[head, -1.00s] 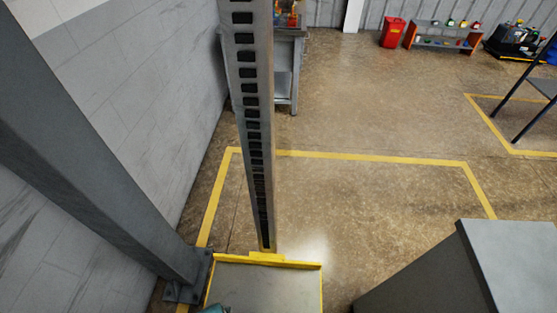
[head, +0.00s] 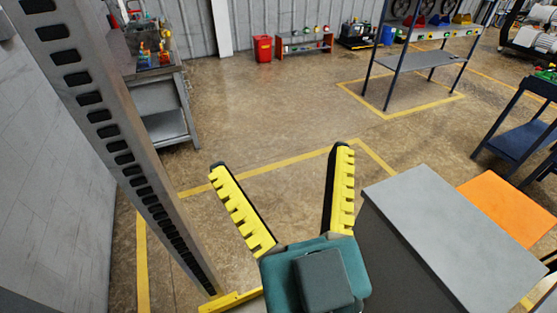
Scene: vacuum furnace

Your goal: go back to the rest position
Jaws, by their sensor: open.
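My gripper (head: 278,172) is in the lower middle of the head view. Its two yellow toothed fingers are spread wide apart, with nothing between them. Its teal body is at the bottom of the picture. The gripper appears over the floor, left of a grey cabinet. No held thing shows.
A slotted metal post (head: 115,145) stands at the left. The grey cabinet (head: 440,225) is close on the right, with an orange panel (head: 508,207) beyond it. A workbench (head: 160,100), red bin (head: 263,48) and blue-topped table (head: 515,140) stand farther off. The middle floor is clear.

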